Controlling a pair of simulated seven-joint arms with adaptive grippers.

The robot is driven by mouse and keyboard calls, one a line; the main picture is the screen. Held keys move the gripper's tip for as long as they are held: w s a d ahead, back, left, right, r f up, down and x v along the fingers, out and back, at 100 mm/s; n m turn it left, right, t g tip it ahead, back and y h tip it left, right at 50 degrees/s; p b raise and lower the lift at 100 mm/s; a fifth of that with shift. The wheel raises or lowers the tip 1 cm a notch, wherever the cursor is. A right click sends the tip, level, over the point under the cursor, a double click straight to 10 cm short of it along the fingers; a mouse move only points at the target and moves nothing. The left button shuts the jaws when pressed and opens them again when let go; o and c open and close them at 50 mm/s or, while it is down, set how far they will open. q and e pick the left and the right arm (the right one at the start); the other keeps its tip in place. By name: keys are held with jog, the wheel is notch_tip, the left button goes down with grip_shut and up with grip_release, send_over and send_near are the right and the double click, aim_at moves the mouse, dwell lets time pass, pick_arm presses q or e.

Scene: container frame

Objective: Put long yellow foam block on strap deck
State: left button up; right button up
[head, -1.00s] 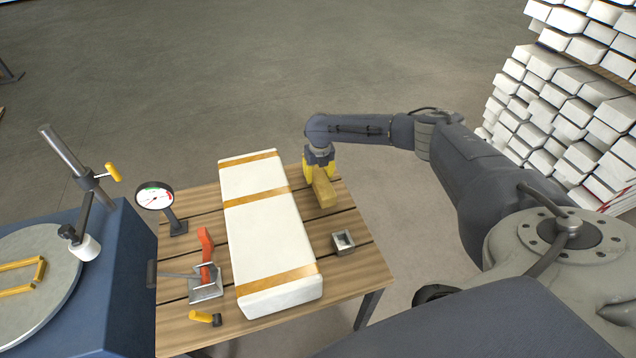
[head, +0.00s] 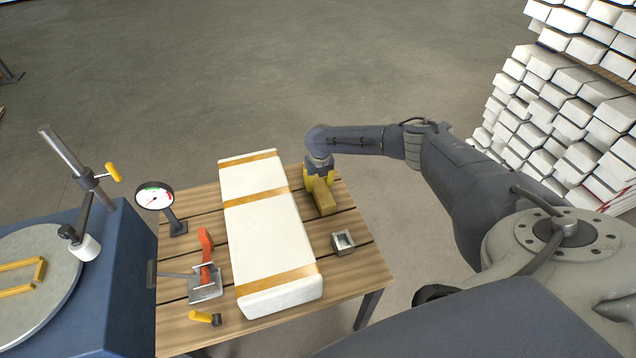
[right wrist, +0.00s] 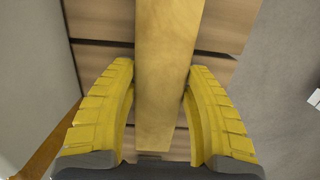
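The long yellow foam block (head: 323,198) is at the right far part of the slatted wooden deck (head: 350,282). My right gripper (head: 318,180) points down on it with its yellow fingers on either side. In the right wrist view the block (right wrist: 165,60) runs lengthwise between the two fingers (right wrist: 160,75), which close in on its sides. The block is at or just above the slats; I cannot tell whether it touches them. My left gripper is not in view.
A white package (head: 268,225) with tan straps lies left of the block. A small metal square (head: 343,241), a red-handled tool (head: 206,270), a yellow-handled tool (head: 203,317) and a dial gauge (head: 156,197) stand around it. A blue turntable machine (head: 120,280) is at left.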

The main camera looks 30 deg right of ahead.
aim_at(319, 184)
jog(key=o, duration=0.4)
jog(key=shift+r, duration=0.1)
notch_tip(319, 184, up, 12)
jog(key=s, duration=0.1)
jog(key=shift+s+a, duration=0.2)
dwell(0.5)
